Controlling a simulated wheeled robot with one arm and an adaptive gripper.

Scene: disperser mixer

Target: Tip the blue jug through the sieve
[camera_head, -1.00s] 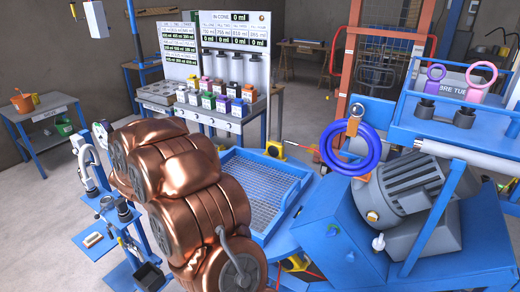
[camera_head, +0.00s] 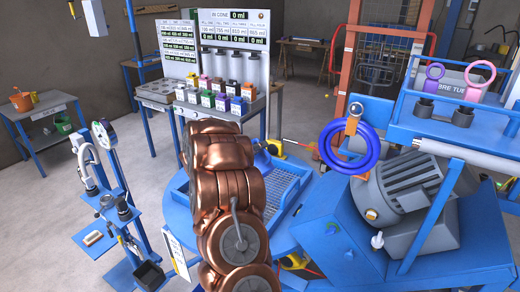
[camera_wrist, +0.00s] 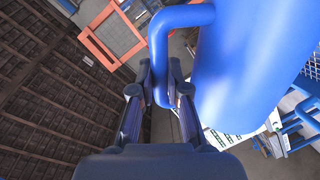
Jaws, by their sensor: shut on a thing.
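The blue jug (camera_wrist: 250,60) fills the right of the wrist view, with its handle (camera_wrist: 160,45) curving down on its left. My gripper (camera_wrist: 162,88) is shut on this handle, one finger on either side. The jug's mouth and contents are out of sight, and I cannot tell how far it is tilted. In the head view my copper arm hides the jug and most of my gripper. The sieve appears to be the blue-framed tray with wire mesh (camera_head: 285,192) on the blue table. My arm covers its middle and part of its left side.
A motor (camera_head: 405,190) on a blue stand and a blue ring (camera_head: 350,148) are right of the mesh tray. Behind it is a bench with several coloured containers (camera_head: 210,97). A blue tool stand (camera_head: 115,200) is at left. Floor between the left table and stand is clear.

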